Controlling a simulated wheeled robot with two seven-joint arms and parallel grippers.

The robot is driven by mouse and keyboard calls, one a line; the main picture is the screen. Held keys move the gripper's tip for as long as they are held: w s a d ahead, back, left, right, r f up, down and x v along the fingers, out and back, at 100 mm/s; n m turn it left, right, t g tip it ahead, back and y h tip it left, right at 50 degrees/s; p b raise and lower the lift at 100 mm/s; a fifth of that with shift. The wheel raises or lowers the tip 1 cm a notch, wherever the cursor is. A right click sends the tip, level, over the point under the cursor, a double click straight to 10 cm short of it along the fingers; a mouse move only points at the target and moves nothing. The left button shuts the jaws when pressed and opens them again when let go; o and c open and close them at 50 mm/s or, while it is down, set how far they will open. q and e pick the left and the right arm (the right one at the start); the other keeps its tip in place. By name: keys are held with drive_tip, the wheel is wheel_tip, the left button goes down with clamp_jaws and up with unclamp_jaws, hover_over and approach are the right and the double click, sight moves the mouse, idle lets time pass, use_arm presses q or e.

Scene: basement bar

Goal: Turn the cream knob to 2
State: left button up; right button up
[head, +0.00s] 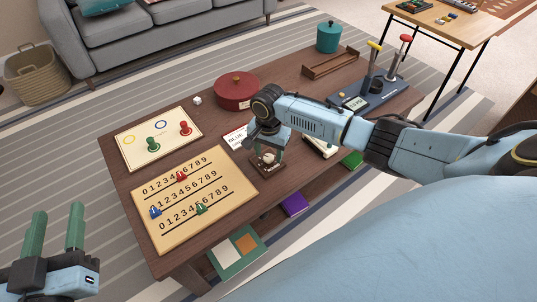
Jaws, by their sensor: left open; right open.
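The cream knob (268,157) sits on a small dark brown base (265,168) near the front edge of the wooden table. It is small here, and I cannot read its pointer or any numbers. My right gripper (267,152) points down right over the knob, with its green fingers open on either side of it. I cannot tell whether the fingers touch it. My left gripper (57,209) is open and empty at the lower left, away from the table.
A wooden number board (233,199) with coloured sliders lies left of the knob. A pale board (128,146) with pegs and a red round pot (236,91) are behind. A dark device with two levers (368,98) stands at the right. Purple and green items lie on the lower shelf.

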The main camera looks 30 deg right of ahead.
drive_tip(key=shift+f, duration=0.3)
use_arm(q)
drive_tip(key=shift+d+r+t, duration=0.15)
drive_tip(key=shift+r+t, duration=0.35)
drive_tip(key=shift+r, duration=0.25)
